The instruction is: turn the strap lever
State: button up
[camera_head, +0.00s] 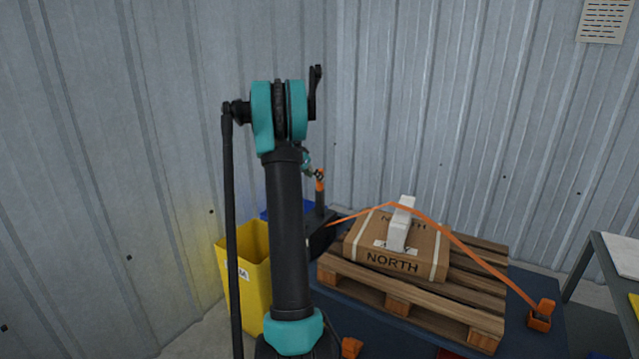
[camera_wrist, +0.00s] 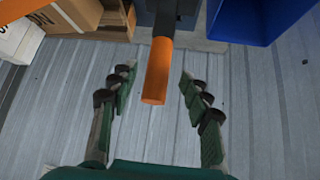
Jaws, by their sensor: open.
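The strap lever has an orange grip (camera_wrist: 157,72) on a dark shaft in the wrist view. In the head view its orange end (camera_head: 320,180) stands up from a dark housing (camera_head: 318,230), partly hidden by my arm. My gripper (camera_wrist: 155,80) is open, with its green and black fingers on either side of the orange grip. A gap shows between the grip and each finger. In the head view my gripper (camera_head: 308,162) is small and partly covered beside the lever's top. The orange strap (camera_head: 460,244) runs over a cardboard box (camera_head: 393,264) marked NORTH.
The box sits on a wooden pallet (camera_head: 362,290), with a white piece (camera_head: 400,228) under the strap. A yellow bin (camera_head: 245,265) and a blue bin (camera_wrist: 240,18) stand near the lever. Corrugated metal walls (camera_head: 450,120) close the corner behind. A table edge (camera_head: 610,262) is at right.

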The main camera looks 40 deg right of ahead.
jog(key=shift+v, duration=1.45)
jog(key=s+a+f+n+t+y, duration=0.15)
jog(key=s+a+n, duration=0.4)
jog(key=a, duration=0.75)
jog(key=s+a+f+n+t+y, duration=0.1)
jog(key=s+a+n+y, duration=0.1)
jog(key=s+a, duration=0.9)
jog(key=s+a+f+n+y, duration=0.2)
jog(key=s+a+f+n, duration=0.2)
jog(key=s+a, duration=0.5)
jog(key=s+a+f+n+y, duration=0.2)
jog(key=s+a+f+n, duration=0.2)
jog(key=s+a, duration=0.6)
notch_tip(320, 180, down, 2)
jog(key=a, duration=0.2)
jog(key=shift+a+f, duration=0.25)
jog(key=shift+a, duration=0.1)
jog(key=shift+y, duration=0.25)
